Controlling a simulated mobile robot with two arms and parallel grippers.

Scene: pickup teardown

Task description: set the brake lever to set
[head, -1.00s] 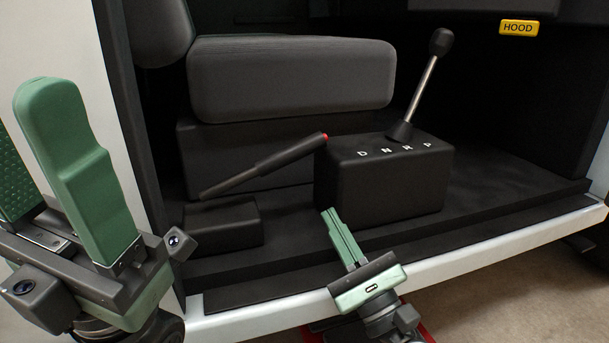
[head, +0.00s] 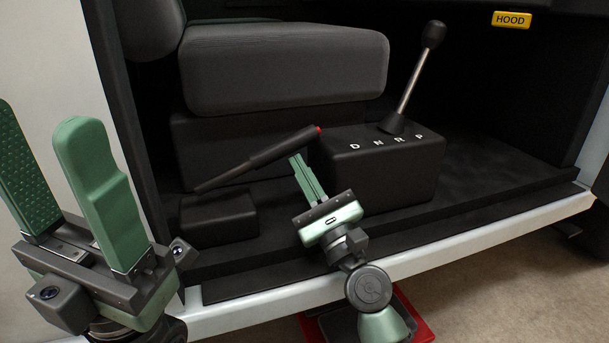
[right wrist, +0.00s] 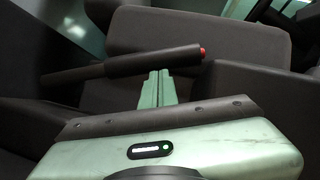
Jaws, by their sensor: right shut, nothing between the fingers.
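The brake lever (head: 262,157) is a dark handle with a red button at its upper right end. It slants up to the right from a low black box (head: 218,218) in front of the seat. My right gripper (head: 297,160) is shut and empty, its fingertips just below the handle near the red end; I cannot tell whether they touch it. In the right wrist view the lever (right wrist: 150,62) crosses just beyond the fingertips (right wrist: 159,74). My left gripper (head: 50,165) is open and empty at the left, away from the lever.
A gear shifter (head: 412,80) stands on a black console (head: 385,172) marked D N R P, right of the lever. The seat (head: 285,70) is behind. The white door sill (head: 450,250) runs along the front. A red tray (head: 418,322) is on the floor below.

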